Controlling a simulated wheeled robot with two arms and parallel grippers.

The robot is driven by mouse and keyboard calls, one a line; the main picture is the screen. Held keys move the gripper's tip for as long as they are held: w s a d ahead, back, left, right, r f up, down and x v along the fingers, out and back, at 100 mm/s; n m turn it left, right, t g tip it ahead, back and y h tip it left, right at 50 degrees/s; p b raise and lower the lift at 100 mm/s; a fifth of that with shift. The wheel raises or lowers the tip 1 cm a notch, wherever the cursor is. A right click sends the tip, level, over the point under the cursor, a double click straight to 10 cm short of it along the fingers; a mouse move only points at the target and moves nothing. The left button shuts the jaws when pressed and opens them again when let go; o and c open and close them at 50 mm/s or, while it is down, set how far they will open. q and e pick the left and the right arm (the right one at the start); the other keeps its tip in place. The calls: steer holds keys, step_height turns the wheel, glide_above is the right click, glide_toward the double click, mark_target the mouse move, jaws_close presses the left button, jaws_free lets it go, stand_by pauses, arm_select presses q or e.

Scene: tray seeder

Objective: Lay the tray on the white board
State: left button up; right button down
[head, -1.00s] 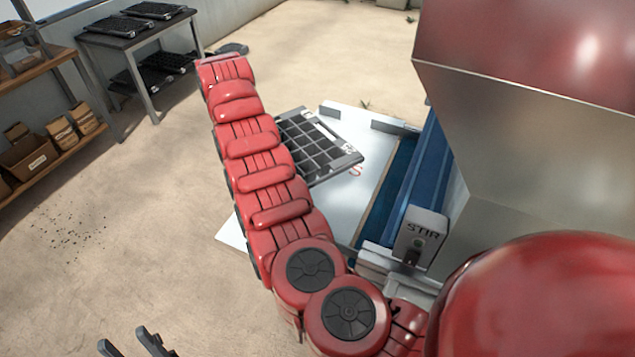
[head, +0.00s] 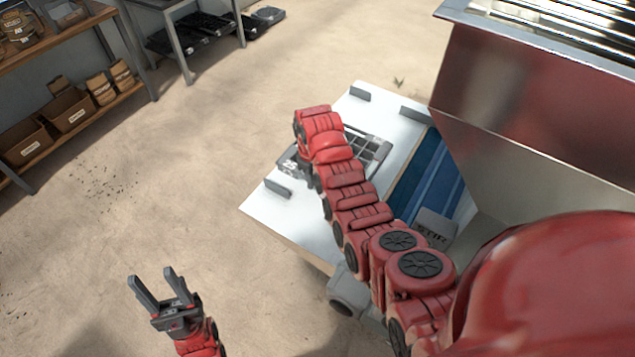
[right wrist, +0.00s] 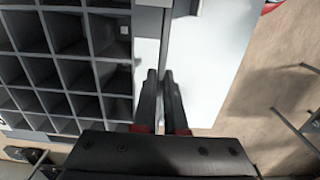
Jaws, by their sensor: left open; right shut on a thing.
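The dark grey seed tray (head: 389,148) with square cells is over the white board (head: 300,222), partly hidden by my right arm. A pale label end of it shows left of the arm. My right gripper (right wrist: 162,75) is shut on the tray's rim, with the cells (right wrist: 72,76) to the left of the fingers in the right wrist view. In the head view that gripper is hidden behind its own wrist. I cannot tell whether the tray touches the board. My left gripper (head: 153,275) is open and empty, over the floor at lower left.
Grey blocks stand along the board's edges, at the far corner (head: 360,93), the right (head: 415,113) and the left (head: 278,189). A blue strip (head: 430,175) and a metal-and-red machine (head: 530,110) border the board on the right. Shelves with boxes (head: 70,105) stand at left.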

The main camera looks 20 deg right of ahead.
steer(key=shift+f, duration=0.6)
steer(key=shift+f+p, duration=0.35)
steer(key=shift+f, duration=1.65)
steer(key=shift+f, duration=0.2)
steer(key=c, duration=1)
jaws_free()
steer(key=shift+r, duration=0.15)
